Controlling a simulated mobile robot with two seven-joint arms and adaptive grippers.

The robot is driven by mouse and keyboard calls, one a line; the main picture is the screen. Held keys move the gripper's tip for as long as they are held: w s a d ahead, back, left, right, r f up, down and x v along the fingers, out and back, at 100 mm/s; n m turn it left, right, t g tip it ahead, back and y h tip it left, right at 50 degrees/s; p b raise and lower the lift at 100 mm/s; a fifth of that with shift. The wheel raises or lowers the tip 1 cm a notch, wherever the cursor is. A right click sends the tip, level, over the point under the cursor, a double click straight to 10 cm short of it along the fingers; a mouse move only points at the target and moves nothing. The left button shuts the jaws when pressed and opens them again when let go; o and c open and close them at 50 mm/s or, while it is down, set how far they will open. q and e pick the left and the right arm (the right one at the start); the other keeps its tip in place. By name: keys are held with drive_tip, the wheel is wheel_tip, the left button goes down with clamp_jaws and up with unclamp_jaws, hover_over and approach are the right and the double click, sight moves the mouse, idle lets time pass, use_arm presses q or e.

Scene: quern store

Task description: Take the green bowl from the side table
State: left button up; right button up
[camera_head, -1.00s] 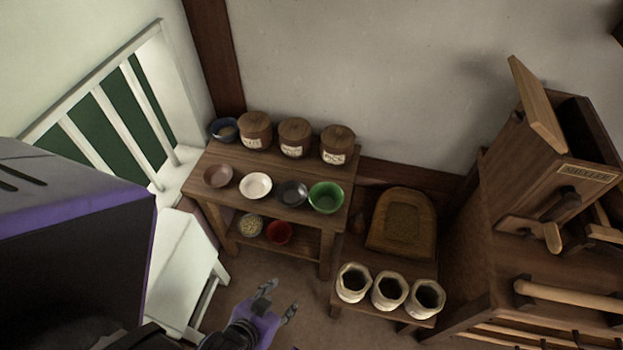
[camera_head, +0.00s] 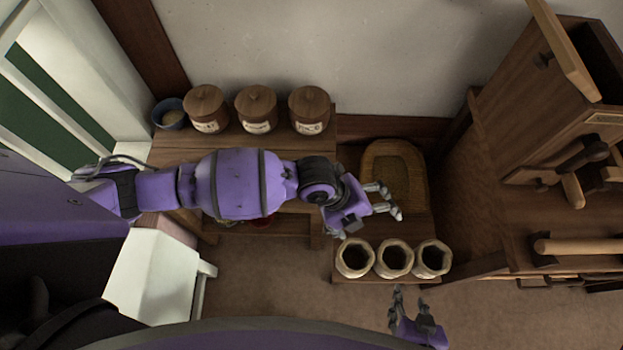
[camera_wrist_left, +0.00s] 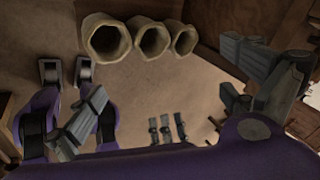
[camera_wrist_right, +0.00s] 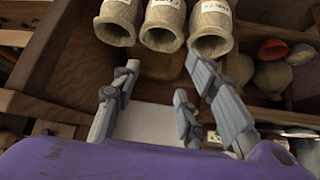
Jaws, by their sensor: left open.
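The side table (camera_head: 228,143) stands against the back wall. The green bowl is not visible now; my left arm covers the part of the tabletop where it stood in the earlier head view. My left gripper (camera_head: 391,201) is open and empty, past the table's right edge, in front of the wooden tray and above the sacks in the picture. Its spread fingers also show in the left wrist view (camera_wrist_left: 165,75). My right gripper (camera_head: 412,297) is lower, below the sacks in the picture. Its fingers are apart and empty in the right wrist view (camera_wrist_right: 163,80).
Several lidded jars (camera_head: 257,110) and a blue bowl (camera_head: 170,114) line the table's back edge. Three open sacks (camera_head: 394,258) stand on a low bench. A wooden tray (camera_head: 418,165) is behind them. A wooden cabinet (camera_head: 540,110) is at the right, a white bench (camera_head: 160,275) at lower left.

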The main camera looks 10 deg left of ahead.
use_arm(q)
drive_tip(key=w+a+m+y, duration=0.1)
drive_tip(key=a+m, duration=0.1)
drive_tip(key=a, duration=0.1)
drive_tip(key=w+a+m+y, duration=0.1)
drive_tip(key=w+a+m, duration=0.1)
drive_tip(key=w+a+m+y+b, duration=0.1)
drive_tip(key=w+a+m, duration=0.1)
drive_tip(key=a, duration=0.1)
drive_tip(key=shift+w+a+f+g+y, duration=0.15)
drive_tip(key=shift+a+f+g+y, duration=0.05)
drive_tip(key=shift+a+g+y, duration=0.2)
drive_tip(key=w+a+r+m+y, duration=0.2)
drive_tip(key=w+a+m, duration=0.1)
drive_tip(key=w+a, duration=0.3)
drive_tip(key=shift+y, duration=0.3)
drive_tip(key=f, duration=0.2)
drive_tip(key=a+f, duration=0.1)
drive_tip(key=f, duration=0.2)
drive_tip(key=s+f+b, duration=0.1)
drive_tip(key=f, duration=0.1)
drive_tip(key=shift+s+a+f, duration=0.1)
drive_tip(key=shift+a+f, duration=0.1)
drive_tip(key=shift+f, duration=0.05)
use_arm(e)
drive_tip(key=shift+s+d+f, duration=0.1)
drive_tip(key=shift+s+f, duration=0.1)
drive_tip(key=shift+f, duration=0.35)
drive_tip(key=shift+s+f, duration=0.15)
drive_tip(key=shift+f, duration=0.35)
